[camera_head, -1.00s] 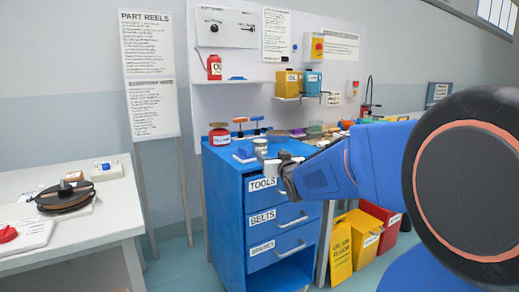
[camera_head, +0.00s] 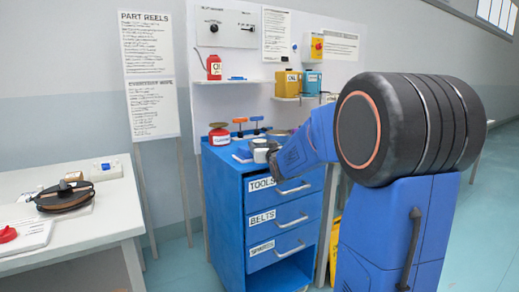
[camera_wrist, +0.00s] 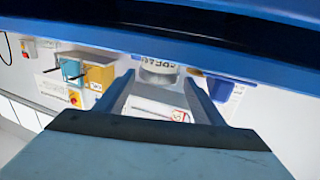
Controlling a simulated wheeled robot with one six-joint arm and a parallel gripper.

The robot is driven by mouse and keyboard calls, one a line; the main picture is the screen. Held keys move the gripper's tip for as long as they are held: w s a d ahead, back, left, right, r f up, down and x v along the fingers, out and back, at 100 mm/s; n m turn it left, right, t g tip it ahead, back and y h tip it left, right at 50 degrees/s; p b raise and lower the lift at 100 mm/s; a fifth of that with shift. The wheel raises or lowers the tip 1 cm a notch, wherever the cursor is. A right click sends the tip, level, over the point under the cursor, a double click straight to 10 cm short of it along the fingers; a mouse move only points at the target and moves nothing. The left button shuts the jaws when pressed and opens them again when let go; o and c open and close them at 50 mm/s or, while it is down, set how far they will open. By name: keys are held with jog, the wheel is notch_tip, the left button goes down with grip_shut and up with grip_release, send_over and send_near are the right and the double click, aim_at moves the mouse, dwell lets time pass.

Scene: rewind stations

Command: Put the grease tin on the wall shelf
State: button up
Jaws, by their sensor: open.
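In the head view my gripper (camera_head: 274,160) is beside the tin, partly hidden. The left wall shelf (camera_head: 238,81) and the right wall shelf (camera_head: 292,100) are behind the cabinet.
A red tin (camera_head: 219,135) and upright-handled tools stand on the blue cabinet (camera_head: 228,200). A white table (camera_head: 110,215) is at left.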

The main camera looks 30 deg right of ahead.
aim_at(259, 140)
jog(key=shift+f+x, duration=0.2)
jog(key=shift+x, duration=2.5)
jog(key=shift+s, duration=0.1)
jog(key=c, duration=1.1)
jog(key=shift+o, duration=0.2)
jog(key=shift+r, duration=0.15)
